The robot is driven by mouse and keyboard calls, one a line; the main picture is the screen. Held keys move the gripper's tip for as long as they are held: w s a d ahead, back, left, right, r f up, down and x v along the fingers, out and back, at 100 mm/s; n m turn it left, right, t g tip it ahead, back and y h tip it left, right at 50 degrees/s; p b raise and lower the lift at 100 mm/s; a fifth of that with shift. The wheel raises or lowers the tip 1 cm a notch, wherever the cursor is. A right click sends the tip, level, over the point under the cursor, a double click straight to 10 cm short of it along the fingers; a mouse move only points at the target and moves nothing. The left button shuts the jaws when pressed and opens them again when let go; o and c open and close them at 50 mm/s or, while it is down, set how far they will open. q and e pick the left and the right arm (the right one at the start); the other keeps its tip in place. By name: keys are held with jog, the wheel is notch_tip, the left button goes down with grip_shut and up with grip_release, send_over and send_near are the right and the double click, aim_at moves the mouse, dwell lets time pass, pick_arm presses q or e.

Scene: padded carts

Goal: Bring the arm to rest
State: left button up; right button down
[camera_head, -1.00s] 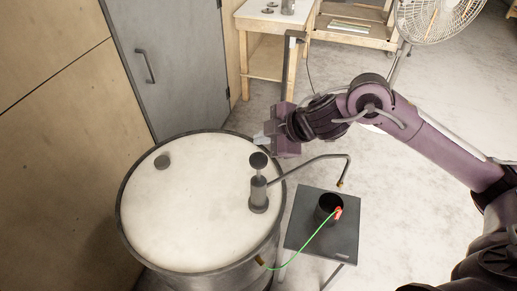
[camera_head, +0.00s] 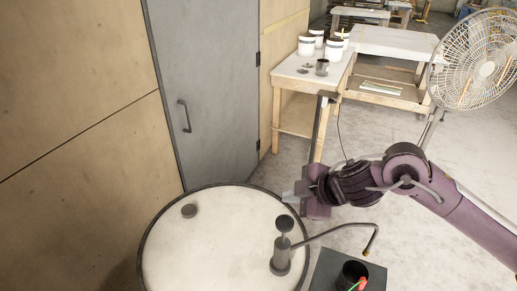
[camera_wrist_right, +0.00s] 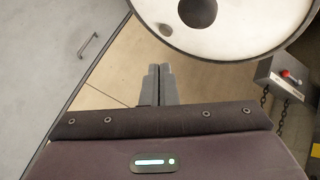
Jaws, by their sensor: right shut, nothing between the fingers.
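My right arm comes in from the right in the head view. Its gripper (camera_head: 291,197) is shut and empty, above and beside the far right rim of the drum. In the right wrist view the two grey fingers (camera_wrist_right: 159,85) lie together with nothing between them. The round drum (camera_head: 163,240) has a pale top and a dark rim; its top also shows in the right wrist view (camera_wrist_right: 240,35). A pump (camera_head: 281,255) with a bent spout stands on the drum. My left gripper is not in view.
A dark stand (camera_head: 325,272) holds a black cup (camera_head: 352,272) with a red clip and green wire under the spout. A wooden table (camera_head: 295,72) with pots, a fan (camera_head: 475,60) and a grey door (camera_head: 212,110) are behind. Bare floor lies between the table and drum.

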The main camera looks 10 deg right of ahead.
jog(key=s+a+f+m+t, duration=0.25)
jog(key=a+m, duration=0.25)
jog(key=a, duration=0.3)
jog(key=s+d+f+m+g+h, duration=0.3)
jog(key=s+d+f+m, duration=0.25)
jog(key=s, duration=0.25)
jog(key=s+d+f+m+g+h, duration=0.2)
jog(key=s+d+f+m+g, duration=0.25)
jog(key=s, duration=0.45)
notch_tip(320, 180, down, 39)
jog(key=s+d+b, duration=0.2)
jog(key=s+b, duration=0.1)
jog(key=b, duration=0.4)
jog(key=s+d+f+b, duration=0.1)
jog(key=s+f+b, duration=0.1)
jog(key=s+f, duration=0.7)
jog(key=s+d+f+g+b, duration=0.1)
jog(key=s+d+f+b, duration=0.1)
jog(key=s+f, duration=0.7)
notch_tip(320, 180, down, 4)
jog(key=shift+s+f+n+h+b, duration=0.15)
jog(key=shift+s+n+h+b, duration=0.2)
jog(key=shift+b, duration=0.35)
